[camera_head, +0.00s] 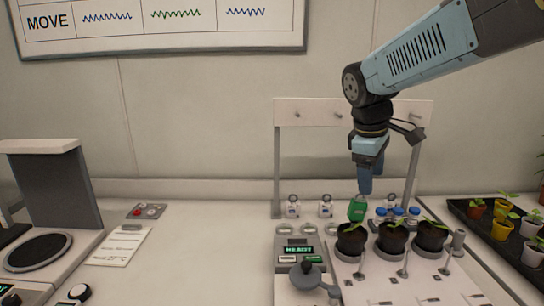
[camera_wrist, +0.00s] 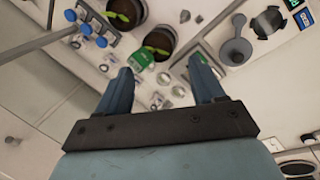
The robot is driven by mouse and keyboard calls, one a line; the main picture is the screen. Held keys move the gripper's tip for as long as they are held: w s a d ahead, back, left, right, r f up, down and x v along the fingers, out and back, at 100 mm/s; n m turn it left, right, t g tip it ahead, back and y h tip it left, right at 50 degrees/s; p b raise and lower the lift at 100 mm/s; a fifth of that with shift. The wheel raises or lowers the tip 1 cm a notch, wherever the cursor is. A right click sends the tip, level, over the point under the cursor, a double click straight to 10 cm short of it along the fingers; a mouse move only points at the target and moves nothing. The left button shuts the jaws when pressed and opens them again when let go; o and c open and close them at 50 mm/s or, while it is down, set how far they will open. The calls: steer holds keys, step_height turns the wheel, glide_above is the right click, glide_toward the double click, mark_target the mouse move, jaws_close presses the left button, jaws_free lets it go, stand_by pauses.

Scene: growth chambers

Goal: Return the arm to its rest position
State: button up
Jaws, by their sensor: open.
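My arm (camera_head: 420,55) reaches in from the upper right in the head view, with its wrist bent so that my gripper (camera_head: 365,190) points down. My gripper hangs above the back of the bench, just behind the potted seedlings. In the wrist view the two blue fingers of my gripper (camera_wrist: 163,72) are spread apart with nothing between them. A green block-like item (camera_head: 357,208) stands just below the fingertips in the head view. In the wrist view the green item (camera_wrist: 140,59) lies beyond the left finger's tip, apart from it.
Several dark pots (camera_head: 392,238) with seedlings stand in a row in front of my gripper. Blue-capped vials (camera_head: 398,211) are close by. A white rack frame (camera_head: 290,112) rises behind. A small device with a green display (camera_head: 300,249) sits left; a plant tray (camera_head: 490,243) lies right.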

steer(key=s+d+m+t+y, duration=0.1)
steer(key=s+m+t+y, duration=0.1)
steer(key=s+m, duration=0.8)
steer(key=shift+s+d+f+t, duration=0.15)
steer(key=shift+s+f+t, duration=0.45)
steer(key=shift+s, duration=1.15)
